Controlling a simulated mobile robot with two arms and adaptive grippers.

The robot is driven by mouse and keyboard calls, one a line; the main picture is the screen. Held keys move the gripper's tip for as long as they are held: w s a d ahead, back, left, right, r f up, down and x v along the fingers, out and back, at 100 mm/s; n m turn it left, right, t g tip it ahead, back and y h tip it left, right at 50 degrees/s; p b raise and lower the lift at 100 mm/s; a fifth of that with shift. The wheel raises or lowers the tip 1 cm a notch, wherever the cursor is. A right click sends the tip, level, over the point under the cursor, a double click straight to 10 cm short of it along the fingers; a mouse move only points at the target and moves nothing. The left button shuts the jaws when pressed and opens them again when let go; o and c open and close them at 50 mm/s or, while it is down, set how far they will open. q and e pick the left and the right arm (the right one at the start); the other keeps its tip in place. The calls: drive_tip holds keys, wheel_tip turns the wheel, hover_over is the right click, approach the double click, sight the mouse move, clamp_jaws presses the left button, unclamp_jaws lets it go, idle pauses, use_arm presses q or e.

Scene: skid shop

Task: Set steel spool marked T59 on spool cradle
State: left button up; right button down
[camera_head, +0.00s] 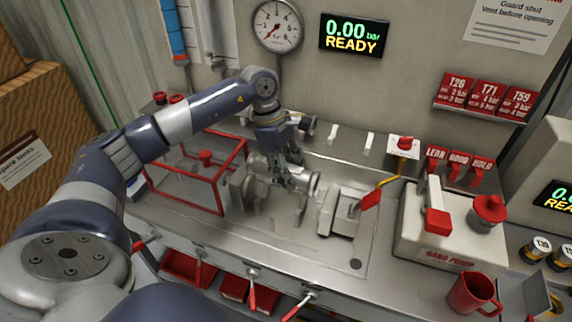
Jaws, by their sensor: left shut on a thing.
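My left gripper (284,182) reaches down over the steel bench and is shut on a silver steel spool (263,168). The spool lies roughly level, and its flange shows to the right of the fingers. The fingers hide its middle, and no T59 mark can be read on it. Low metal supports that look like the spool cradle (300,214) stand just below the spool. I cannot tell whether the spool touches them. My right gripper is not in view.
A red-framed clear guard (183,203) stands left of the spool. A grey clamp block (340,214) with a red-tagged lever is close on the right. Beyond it are a hand pump (447,250) and a red mug (474,295).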

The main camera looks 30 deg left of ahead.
use_arm(q)
drive_tip(key=shift+w+a+n, duration=0.2)
drive_tip(key=shift+a+n, duration=0.15)
drive_tip(key=shift+n, duration=0.05)
drive_tip(key=shift+a+f, duration=0.1)
drive_tip(key=shift+f+b, duration=0.55)
drive_tip(key=shift+f, duration=0.4)
drive_tip(key=shift+f+b, duration=0.6)
drive_tip(key=shift+f, duration=0.35)
drive_tip(key=shift+f+b, duration=0.6)
drive_tip(key=shift+f, duration=0.15)
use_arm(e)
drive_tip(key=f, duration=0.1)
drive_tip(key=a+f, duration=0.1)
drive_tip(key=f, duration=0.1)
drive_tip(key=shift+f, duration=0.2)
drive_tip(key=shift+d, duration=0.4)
use_arm(q)
drive_tip(key=shift+r, duration=0.1)
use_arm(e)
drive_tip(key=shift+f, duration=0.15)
use_arm(q)
drive_tip(key=shift+b, duration=0.3)
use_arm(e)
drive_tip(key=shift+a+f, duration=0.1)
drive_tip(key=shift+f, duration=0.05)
